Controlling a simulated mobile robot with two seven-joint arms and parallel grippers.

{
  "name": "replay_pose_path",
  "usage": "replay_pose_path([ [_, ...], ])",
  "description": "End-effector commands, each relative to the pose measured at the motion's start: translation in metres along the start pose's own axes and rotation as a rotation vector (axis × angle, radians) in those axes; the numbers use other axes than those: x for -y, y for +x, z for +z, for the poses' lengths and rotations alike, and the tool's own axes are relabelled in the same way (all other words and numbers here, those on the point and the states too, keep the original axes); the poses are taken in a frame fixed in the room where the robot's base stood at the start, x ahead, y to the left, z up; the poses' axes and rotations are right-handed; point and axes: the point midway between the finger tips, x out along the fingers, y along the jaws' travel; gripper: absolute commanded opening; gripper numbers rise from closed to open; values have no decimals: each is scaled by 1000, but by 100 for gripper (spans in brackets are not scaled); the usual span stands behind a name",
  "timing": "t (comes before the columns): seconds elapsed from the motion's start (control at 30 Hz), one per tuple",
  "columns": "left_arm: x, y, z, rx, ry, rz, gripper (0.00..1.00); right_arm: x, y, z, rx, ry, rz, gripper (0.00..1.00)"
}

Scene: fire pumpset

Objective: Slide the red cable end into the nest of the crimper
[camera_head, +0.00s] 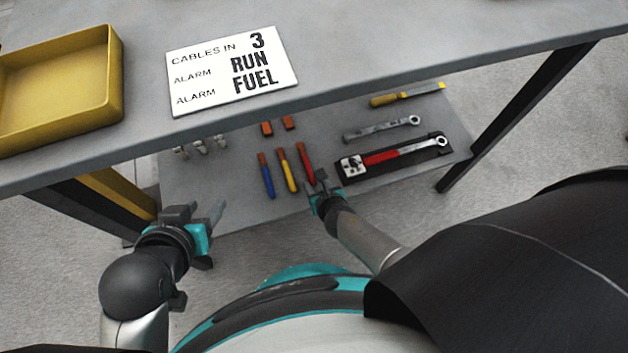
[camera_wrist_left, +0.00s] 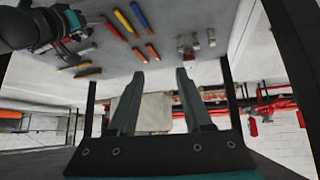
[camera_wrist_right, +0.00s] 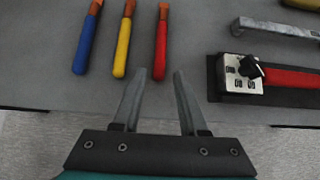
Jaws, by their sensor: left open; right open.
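The red cable end (camera_head: 305,161) lies on the lower shelf, to the right of the yellow and blue ones; it also shows in the right wrist view (camera_wrist_right: 160,48). My right gripper (camera_head: 318,180) is open and empty at the shelf's front edge; in the right wrist view its fingers (camera_wrist_right: 166,75) are close to the red cable end's near end. The crimper (camera_head: 395,156), with red handle and pale head, lies in a dark tray at the right; its head shows in the right wrist view (camera_wrist_right: 243,72).
A blue cable (camera_head: 266,177) and a yellow cable (camera_head: 287,171) lie beside the red one. Orange pieces (camera_head: 277,126), metal fittings (camera_head: 200,146), a wrench (camera_head: 382,129) and a yellow-handled tool (camera_head: 405,95) lie behind. The tabletop (camera_head: 350,40) overhangs the shelf, carrying a yellow tray (camera_head: 108,85) and a sign.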

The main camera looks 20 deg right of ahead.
Motion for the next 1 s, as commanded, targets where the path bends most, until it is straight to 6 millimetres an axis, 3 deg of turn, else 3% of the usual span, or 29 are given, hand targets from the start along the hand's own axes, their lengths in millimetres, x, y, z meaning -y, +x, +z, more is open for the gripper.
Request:
replay_pose_path([
  [0.5, -31, 18, -20, -284, -14, 84, 50, -1, 24, 0, 1, 1, 1, 42],
  [1.0, -45, 16, -32, -437, -34, 123, 50, 0, 34, 1, 1, 1, 1, 42],
])
